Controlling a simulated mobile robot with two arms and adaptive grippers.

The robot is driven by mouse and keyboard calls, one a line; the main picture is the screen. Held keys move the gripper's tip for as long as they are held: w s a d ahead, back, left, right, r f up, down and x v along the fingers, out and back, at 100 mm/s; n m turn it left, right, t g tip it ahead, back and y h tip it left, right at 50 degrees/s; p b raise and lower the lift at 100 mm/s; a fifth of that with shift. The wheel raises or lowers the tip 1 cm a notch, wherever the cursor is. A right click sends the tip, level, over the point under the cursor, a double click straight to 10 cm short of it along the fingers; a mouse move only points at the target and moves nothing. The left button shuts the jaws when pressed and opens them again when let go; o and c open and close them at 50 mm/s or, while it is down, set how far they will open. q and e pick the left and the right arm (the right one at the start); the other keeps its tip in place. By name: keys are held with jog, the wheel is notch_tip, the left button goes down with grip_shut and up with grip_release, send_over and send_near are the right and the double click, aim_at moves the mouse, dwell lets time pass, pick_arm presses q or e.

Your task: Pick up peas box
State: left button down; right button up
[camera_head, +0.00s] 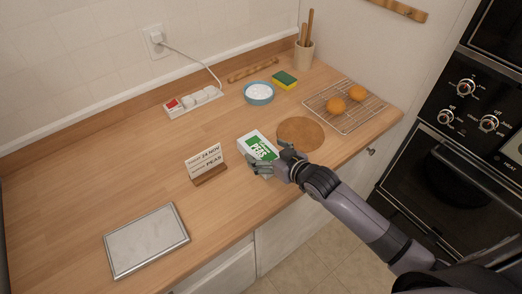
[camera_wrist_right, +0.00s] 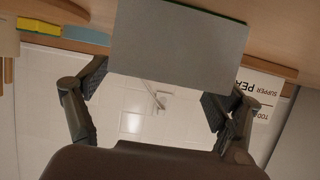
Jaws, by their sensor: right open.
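The peas box (camera_head: 257,146), white and green with "PEAS" on its face, stands on the wooden counter near its front edge. My right gripper (camera_head: 275,166) is at the box, with its fingers by the box's lower front. In the right wrist view the box (camera_wrist_right: 178,45) shows as a plain grey face with a green edge. There the open fingers of my right gripper (camera_wrist_right: 155,92) lie on either side of the box's near end; whether they touch it I cannot tell. My left gripper is not in view.
A card in a wooden holder (camera_head: 208,164) stands just left of the box. A round cork mat (camera_head: 301,133) lies to its right, near a wire rack (camera_head: 344,106) with two oranges. A metal tray (camera_head: 146,241) lies front left. The counter's left is clear.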

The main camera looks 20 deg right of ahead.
jog(key=shift+x, duration=0.8)
jog(key=shift+s+f, duration=0.1)
jog(key=c, duration=1.7)
jog(key=shift+o, duration=0.2)
